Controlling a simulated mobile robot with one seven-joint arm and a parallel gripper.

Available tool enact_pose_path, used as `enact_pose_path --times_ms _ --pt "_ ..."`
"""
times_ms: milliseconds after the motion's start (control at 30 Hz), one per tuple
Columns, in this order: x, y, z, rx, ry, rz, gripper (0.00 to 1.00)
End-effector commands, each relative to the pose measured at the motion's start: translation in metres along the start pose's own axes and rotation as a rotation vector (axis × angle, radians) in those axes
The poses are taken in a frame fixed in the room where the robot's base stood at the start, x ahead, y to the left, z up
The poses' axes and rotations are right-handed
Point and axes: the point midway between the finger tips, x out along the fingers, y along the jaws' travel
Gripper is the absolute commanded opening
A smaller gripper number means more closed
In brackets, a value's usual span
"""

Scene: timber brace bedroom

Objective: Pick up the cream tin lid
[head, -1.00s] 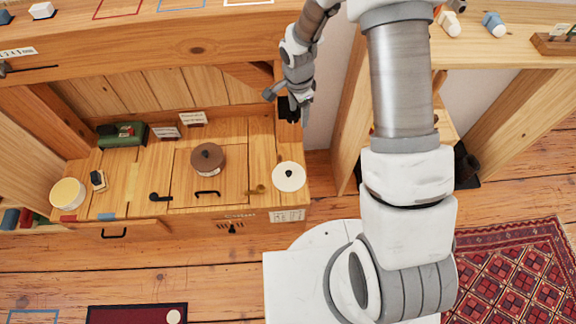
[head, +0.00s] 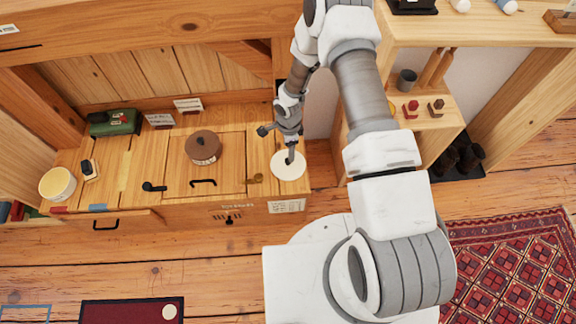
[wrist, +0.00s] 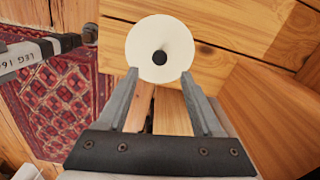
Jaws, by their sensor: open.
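The cream tin lid (head: 284,172) is a pale round disc with a small dark knob, lying flat at the right end of the wooden bench top. My gripper (head: 290,155) is over it, pointing down, and partly covers it in the head view. In the wrist view the lid (wrist: 160,28) shows whole, with its dark knob a little beyond and between the fingertips. My gripper (wrist: 160,74) is open and empty there, its fingertips overlapping the lid's near edge in the picture. I cannot tell how high the fingertips are above the lid.
A brown round lidded pot (head: 203,148) stands left of the lid, and a cream round tin (head: 57,184) at the bench's far left. A green box (head: 114,122) sits at the back. A shelf unit (head: 440,122) rises close on the right. A red rug (head: 510,265) lies on the floor.

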Motion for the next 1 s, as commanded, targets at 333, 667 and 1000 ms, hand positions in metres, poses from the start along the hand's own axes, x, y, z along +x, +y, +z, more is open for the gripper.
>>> enact_pose_path --times_ms 333,667,1000 --pt "0.033 0.001 0.001 0.0 -0.001 0.0 0.67" --pt "0.07 0.001 0.001 0.001 0.0 -0.002 0.67" --pt "0.069 0.001 0.001 0.001 0.0 -0.002 0.47"
